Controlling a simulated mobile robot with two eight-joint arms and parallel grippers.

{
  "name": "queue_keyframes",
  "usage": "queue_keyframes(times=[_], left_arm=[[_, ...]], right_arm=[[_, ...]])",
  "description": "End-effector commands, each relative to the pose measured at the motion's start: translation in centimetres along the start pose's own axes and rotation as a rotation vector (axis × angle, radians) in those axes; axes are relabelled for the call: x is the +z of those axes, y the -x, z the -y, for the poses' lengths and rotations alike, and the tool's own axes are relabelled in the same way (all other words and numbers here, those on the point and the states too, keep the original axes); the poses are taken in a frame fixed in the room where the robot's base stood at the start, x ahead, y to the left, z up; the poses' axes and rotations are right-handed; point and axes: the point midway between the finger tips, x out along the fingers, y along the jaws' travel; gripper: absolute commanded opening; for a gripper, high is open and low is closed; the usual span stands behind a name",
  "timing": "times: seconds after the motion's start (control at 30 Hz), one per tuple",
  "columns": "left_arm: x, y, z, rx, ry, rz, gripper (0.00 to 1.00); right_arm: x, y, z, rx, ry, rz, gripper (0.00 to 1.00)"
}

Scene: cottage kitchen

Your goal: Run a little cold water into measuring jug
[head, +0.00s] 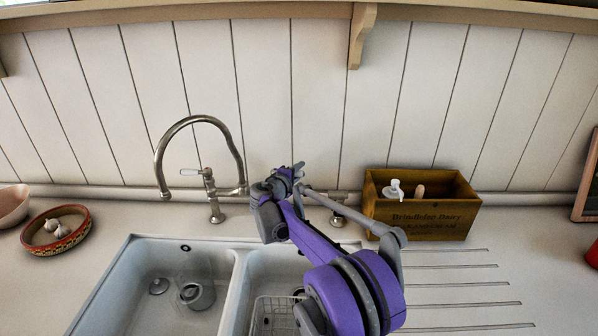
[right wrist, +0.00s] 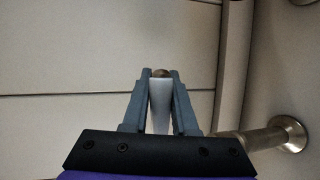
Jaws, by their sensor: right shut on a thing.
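A clear jug-like vessel (head: 197,291) stands in the left basin of the sink (head: 231,292); its glass is faint, and I cannot tell whether it holds water. The metal tap (head: 161,161) arches over the back of the sink, its spout end pointing down toward the left basin. No stream shows. Its left lever (head: 190,172) has a white handle. My right gripper (head: 289,176) is at the tap's right side and hides the lever there. In the right wrist view its fingers (right wrist: 160,78) are shut on a white tap handle (right wrist: 160,103). My left gripper is out of view.
A wooden crate (head: 424,219) with a white pump-top bottle (head: 394,189) stands right of the tap. A wire rack (head: 272,316) sits in the right basin. A bowl with garlic (head: 56,231) is at left. The grooved drainer (head: 455,293) is clear.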

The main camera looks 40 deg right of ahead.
Motion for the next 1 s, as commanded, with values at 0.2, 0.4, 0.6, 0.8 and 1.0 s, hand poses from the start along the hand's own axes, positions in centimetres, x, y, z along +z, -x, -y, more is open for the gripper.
queue_keyframes(times=[0.2,0.4,0.6,0.8,1.0], left_arm=[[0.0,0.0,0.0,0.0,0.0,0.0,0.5],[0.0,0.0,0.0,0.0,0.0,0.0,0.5],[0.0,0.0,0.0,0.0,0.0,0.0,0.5],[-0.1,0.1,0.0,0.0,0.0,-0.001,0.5],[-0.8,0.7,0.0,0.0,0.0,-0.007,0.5]], right_arm=[[0.0,0.0,0.2,-0.003,-0.003,-0.001,0.0],[-0.1,0.0,0.2,-0.003,-0.004,-0.001,0.0],[-0.1,0.1,0.2,-0.004,-0.004,-0.001,0.0],[0.0,0.2,0.3,-0.005,-0.011,0.031,0.0],[0.6,1.2,0.4,-0.006,-0.043,0.183,0.0]])
